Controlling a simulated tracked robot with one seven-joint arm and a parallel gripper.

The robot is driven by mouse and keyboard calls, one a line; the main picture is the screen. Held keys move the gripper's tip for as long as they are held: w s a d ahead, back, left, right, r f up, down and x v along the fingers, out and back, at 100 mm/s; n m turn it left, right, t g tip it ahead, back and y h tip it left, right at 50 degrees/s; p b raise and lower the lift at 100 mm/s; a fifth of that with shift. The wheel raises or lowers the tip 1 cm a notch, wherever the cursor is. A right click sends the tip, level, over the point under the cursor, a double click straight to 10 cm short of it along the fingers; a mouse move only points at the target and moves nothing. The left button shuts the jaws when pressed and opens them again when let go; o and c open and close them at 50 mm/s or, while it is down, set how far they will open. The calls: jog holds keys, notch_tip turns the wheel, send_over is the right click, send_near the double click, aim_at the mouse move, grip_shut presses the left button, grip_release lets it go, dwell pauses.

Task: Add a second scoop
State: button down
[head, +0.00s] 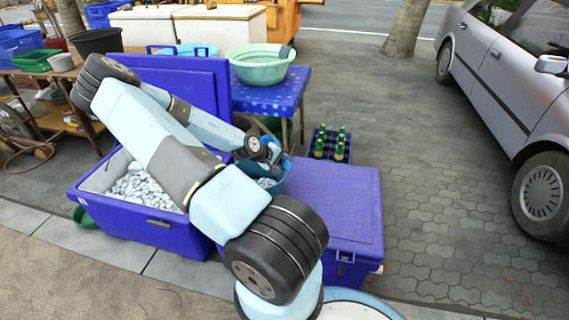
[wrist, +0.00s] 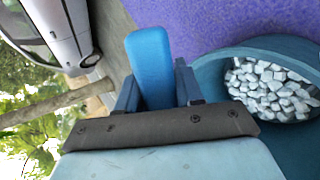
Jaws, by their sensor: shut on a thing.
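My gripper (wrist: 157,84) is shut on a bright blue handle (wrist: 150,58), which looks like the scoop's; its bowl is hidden. In the head view my gripper (head: 272,157) is above and beside a teal bucket (head: 277,187). The bucket also shows at the right of the wrist view (wrist: 213,72), with white-grey ice cubes (wrist: 275,88) inside. At the left in the head view, an open blue cooler (head: 128,220) holds a heap of ice (head: 140,187), partly hidden by my arm. I cannot tell whether the scoop carries ice.
A closed blue cooler (head: 335,205) stands right of the bucket. Behind are a blue table (head: 270,97) with a pale green basin (head: 262,66) and a crate of green bottles (head: 330,145). A silver car (head: 500,85) is parked at right; the paving between is clear.

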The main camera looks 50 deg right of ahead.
jog(key=shift+s+d+f+y, duration=0.1)
jog(key=shift+d+f+y, duration=0.1)
jog(key=shift+y, duration=0.7)
jog(key=shift+d+f+t+y, duration=0.15)
jog(key=shift+t+y, duration=0.15)
jog(key=shift+y, duration=0.75)
jog(key=shift+a+f+t+y, duration=0.15)
jog(key=shift+t+y, duration=0.15)
jog(key=shift+y, duration=0.75)
jog(key=shift+a+r+t+y, duration=0.2)
jog(key=shift+r+y, duration=0.1)
jog(key=shift+y, duration=0.55)
jog(key=shift+a+r+t+y, duration=0.1)
jog(key=shift+r+t+y, duration=0.15)
jog(key=shift+y, duration=0.6)
